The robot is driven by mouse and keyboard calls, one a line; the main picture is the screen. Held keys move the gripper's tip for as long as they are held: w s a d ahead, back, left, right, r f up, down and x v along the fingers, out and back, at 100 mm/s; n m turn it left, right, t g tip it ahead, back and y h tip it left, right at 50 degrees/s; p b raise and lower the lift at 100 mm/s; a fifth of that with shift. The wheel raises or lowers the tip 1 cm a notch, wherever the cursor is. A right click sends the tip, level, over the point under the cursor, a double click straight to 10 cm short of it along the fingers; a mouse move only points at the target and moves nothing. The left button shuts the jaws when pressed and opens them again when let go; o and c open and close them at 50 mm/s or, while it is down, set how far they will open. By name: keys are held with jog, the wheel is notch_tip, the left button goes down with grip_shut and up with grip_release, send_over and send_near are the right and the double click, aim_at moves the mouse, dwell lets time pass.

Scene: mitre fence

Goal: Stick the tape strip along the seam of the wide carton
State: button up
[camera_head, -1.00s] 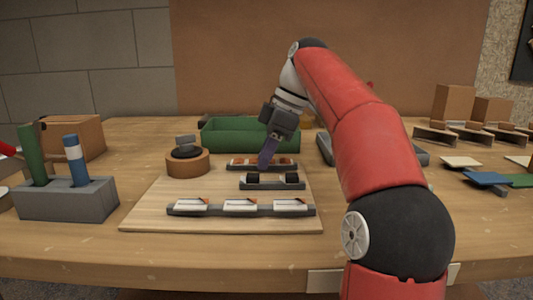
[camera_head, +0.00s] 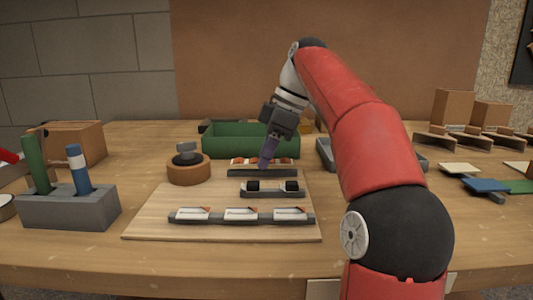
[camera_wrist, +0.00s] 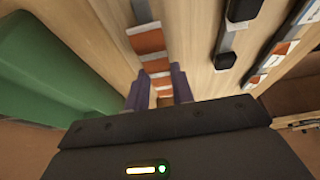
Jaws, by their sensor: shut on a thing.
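My gripper (camera_head: 267,162) points down at the rear dark rack (camera_head: 258,174) on the wooden board. In the wrist view, the purple fingers of my gripper (camera_wrist: 160,86) are shut around an orange-and-white piece (camera_wrist: 161,80), which looks like the tape strip. It is still at the rack, in line with similar orange and white pieces (camera_wrist: 146,40). Its gripped end is partly hidden by the fingers.
A rack with black pieces (camera_head: 272,194) and one with white pieces (camera_head: 242,220) lie in front on the board (camera_head: 150,225). A green bin (camera_head: 222,142) stands behind. A round holder (camera_head: 188,173) and a grey block with handles (camera_head: 70,208) are left. Small cartons (camera_head: 453,108) stand right.

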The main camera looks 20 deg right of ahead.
aim_at(256, 161)
jog(key=shift+r+p, duration=0.4)
jog(key=shift+r, duration=1.25)
